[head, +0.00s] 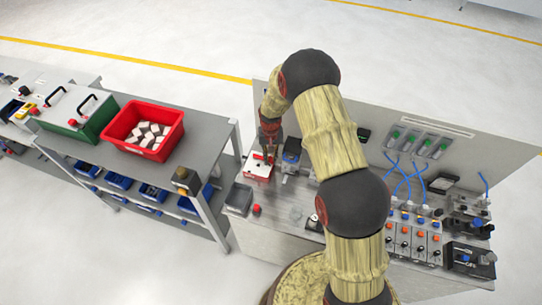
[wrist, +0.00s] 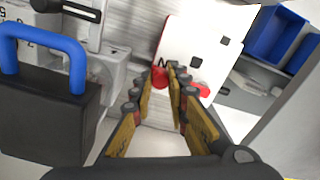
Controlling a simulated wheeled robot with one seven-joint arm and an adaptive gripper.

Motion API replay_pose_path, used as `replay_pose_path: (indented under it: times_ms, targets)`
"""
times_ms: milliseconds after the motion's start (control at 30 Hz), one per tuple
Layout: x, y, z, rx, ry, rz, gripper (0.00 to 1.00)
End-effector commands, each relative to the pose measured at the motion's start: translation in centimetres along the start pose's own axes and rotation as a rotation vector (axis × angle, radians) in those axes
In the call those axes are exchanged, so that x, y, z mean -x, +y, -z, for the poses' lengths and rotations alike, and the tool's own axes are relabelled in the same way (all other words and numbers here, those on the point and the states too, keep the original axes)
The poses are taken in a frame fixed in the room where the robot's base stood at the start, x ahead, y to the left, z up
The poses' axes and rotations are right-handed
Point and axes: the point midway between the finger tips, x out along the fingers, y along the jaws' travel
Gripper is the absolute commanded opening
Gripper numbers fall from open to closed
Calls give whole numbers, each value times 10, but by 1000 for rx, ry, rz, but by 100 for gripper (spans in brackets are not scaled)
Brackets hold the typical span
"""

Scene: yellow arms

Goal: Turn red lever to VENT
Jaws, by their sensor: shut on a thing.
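The red lever (wrist: 202,89) sits on a white plate (wrist: 203,38) with black square marks and a partly covered black letter. Red parts of the lever show on both sides of my fingertips, and its middle is hidden behind them. My gripper (wrist: 175,72) is shut on the lever, its yellow fingers close together at the tips. In the head view my gripper (head: 268,152) reaches down over the red-and-white unit (head: 257,170) at the left end of the bench. I cannot read the VENT label or tell which mark the lever points to.
Blue bins (wrist: 272,35) lie at upper right. In the head view, a red bin (head: 117,128) of pale blocks stands on the left table. A red button (head: 256,209) is nearer on the bench.

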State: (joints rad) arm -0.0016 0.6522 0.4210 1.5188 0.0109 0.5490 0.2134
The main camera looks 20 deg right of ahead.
Motion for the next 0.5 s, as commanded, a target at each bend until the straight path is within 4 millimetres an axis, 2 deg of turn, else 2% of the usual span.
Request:
replay_pose_path:
  times_ms: [500]
  targets:
    - [-1,-23,-24,-451,7,2,0]
